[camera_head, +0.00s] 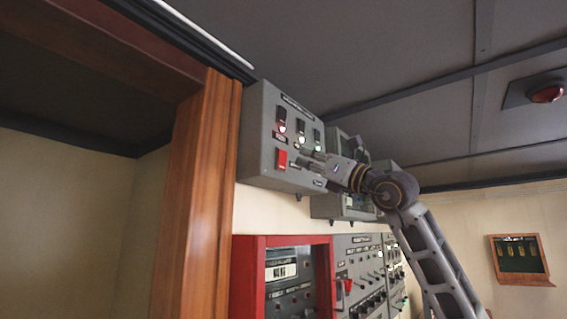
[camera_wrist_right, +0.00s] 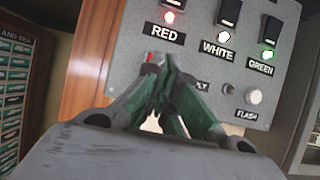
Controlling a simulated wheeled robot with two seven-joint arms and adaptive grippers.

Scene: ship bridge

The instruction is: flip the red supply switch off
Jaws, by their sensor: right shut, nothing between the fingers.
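The red supply switch (camera_head: 282,159) sits low on the left of a grey wall-mounted box (camera_head: 257,130). In the wrist view only a sliver of the red switch (camera_wrist_right: 149,58) shows; my fingers hide the rest, along with most of a label ending in "LY". My right gripper (camera_head: 298,161) is shut and empty, with its fingertips close to the switch, at its right in the head view. The closed fingertips (camera_wrist_right: 166,62) also show in the wrist view. I cannot tell whether they touch the switch. My left gripper is not in view.
Black switches with lit lamps labelled RED, WHITE (camera_wrist_right: 219,48) and GREEN (camera_wrist_right: 261,67) sit above. A FLASH button (camera_wrist_right: 254,96) is at lower right. A wooden post (camera_head: 204,190) stands left of the box. A red-framed panel (camera_head: 246,275) is below, and another grey box (camera_head: 326,207) is behind my gripper.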

